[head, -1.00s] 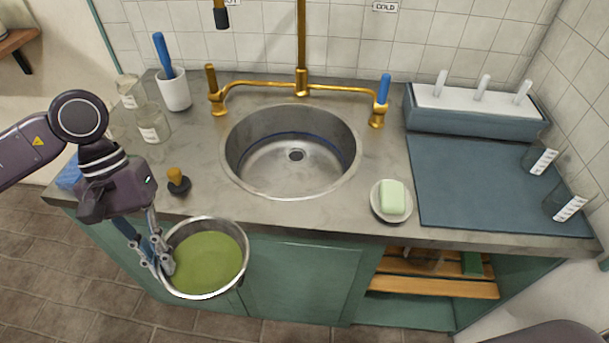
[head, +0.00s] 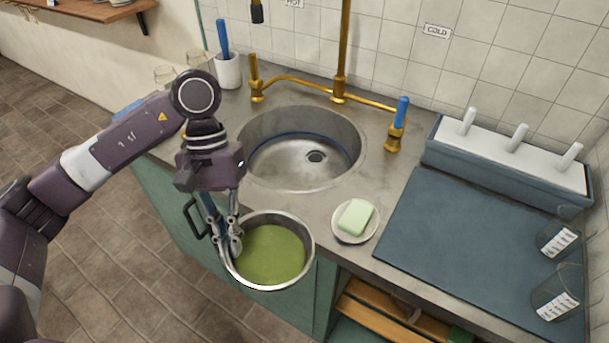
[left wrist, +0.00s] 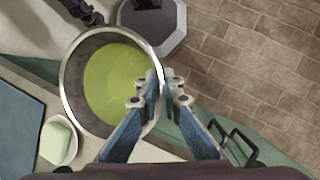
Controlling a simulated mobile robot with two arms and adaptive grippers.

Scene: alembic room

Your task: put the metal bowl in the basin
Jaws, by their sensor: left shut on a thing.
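The metal bowl (head: 305,235) holds green content and hangs in the air in front of the counter's front edge. My left gripper (head: 236,246) is shut on the bowl's left rim. In the left wrist view the two fingers (left wrist: 175,92) pinch the rim of the bowl (left wrist: 70,75), which looks about level. The round steel basin (head: 280,170) is set in the counter behind the bowl, with a dark drain in its floor. The basin looks empty. My right gripper is in neither view.
A soap dish (head: 345,238) with green soap (head: 355,216) stands right of the bowl. A brass tap (head: 340,92) rises behind the basin. A blue mat (head: 455,250), a pegged rack (head: 500,160) and glass beakers (head: 557,292) are at right. A white cup (head: 228,70) stands back left.

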